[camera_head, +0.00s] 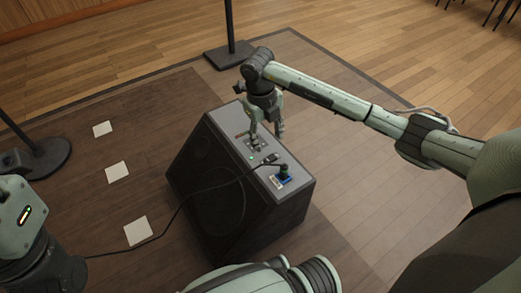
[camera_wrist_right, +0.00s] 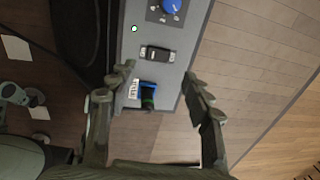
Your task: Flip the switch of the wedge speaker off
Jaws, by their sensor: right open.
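The wedge speaker (camera_head: 205,190) is a black box on the floor with a grey control panel (camera_head: 240,122) on top. A black switch (camera_wrist_right: 157,53) sits crosswise on the panel, near a lit green lamp (camera_wrist_right: 134,28). The switch also shows in the head view (camera_head: 270,158). I cannot tell which way it is tipped. My right gripper (camera_head: 267,137) is open above the panel. In the right wrist view its fingers (camera_wrist_right: 160,82) are spread on either side of the panel, with nothing between them gripped. My left gripper does not show.
A blue knob (camera_wrist_right: 172,8) lies beyond the switch; a plug (camera_wrist_right: 148,98) with a white label is nearer. A black cable (camera_head: 180,208) runs to the panel from the left. White squares (camera_head: 117,171) lie on the floor. Stand bases (camera_head: 228,55) stand behind and left.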

